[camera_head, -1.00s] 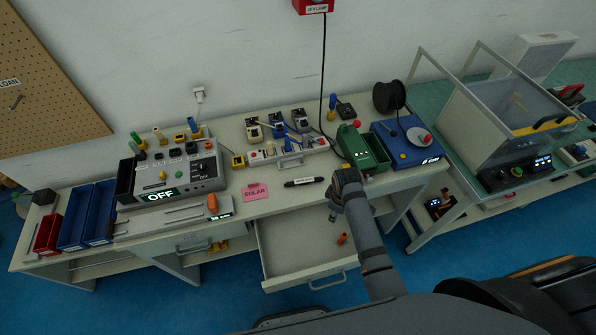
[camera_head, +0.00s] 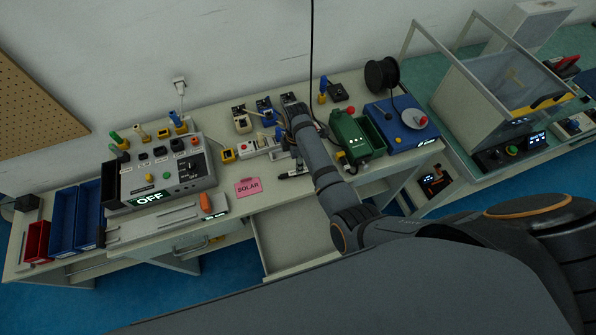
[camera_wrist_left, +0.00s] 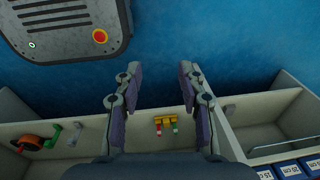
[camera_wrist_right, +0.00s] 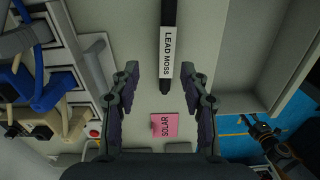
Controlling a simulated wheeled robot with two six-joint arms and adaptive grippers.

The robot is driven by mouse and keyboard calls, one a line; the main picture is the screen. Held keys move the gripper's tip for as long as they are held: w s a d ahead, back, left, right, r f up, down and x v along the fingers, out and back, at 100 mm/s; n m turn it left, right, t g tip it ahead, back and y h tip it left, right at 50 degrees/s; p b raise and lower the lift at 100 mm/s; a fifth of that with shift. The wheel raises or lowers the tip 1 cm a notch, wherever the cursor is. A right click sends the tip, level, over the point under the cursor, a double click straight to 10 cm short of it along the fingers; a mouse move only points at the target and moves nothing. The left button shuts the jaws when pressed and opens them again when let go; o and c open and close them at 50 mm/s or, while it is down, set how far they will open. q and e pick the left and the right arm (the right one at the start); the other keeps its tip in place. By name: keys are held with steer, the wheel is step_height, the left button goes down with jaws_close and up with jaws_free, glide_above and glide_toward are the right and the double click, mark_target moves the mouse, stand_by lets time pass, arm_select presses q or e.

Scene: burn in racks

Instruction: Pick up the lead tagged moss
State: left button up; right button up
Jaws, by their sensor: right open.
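The lead tagged moss (camera_wrist_right: 167,48) is a dark, slim bar with a white label reading LEAD MOSS. In the head view the lead (camera_head: 290,175) lies near the bench's front edge, partly hidden by my right arm. In the right wrist view my right gripper (camera_wrist_right: 160,72) is open and empty. Its fingertips flank the lower end of the lead, with a gap on both sides; the height between them is unclear. My left gripper (camera_wrist_left: 158,70) is open and empty in the left wrist view, facing blue floor and a shelf; the head view does not show it.
A pink SOLAR card (camera_head: 248,187) lies left of the lead. An open drawer (camera_head: 285,245) juts out below the bench. A power strip (camera_head: 262,149), a green box (camera_head: 350,137) and a blue unit (camera_head: 398,125) stand close by. A grey OFF unit (camera_head: 160,175) stands left.

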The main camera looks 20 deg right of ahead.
steer(key=shift+s+d+f+p, duration=0.1)
steer(key=shift+s+f+p, duration=0.2)
steer(key=shift+f, duration=0.2)
steer(key=shift+s+f+p, duration=0.15)
steer(key=shift+f+p, duration=0.1)
steer(key=shift+f, duration=0.2)
step_height(320, 180, down, 2)
steer(key=shift+s+f, duration=0.1)
steer(key=shift+f, duration=0.45)
arm_select(q)
steer(key=shift+w+d+r, duration=0.1)
steer(key=shift+w+r, duration=0.5)
arm_select(e)
steer(key=shift+r, duration=0.1)
jaws_close()
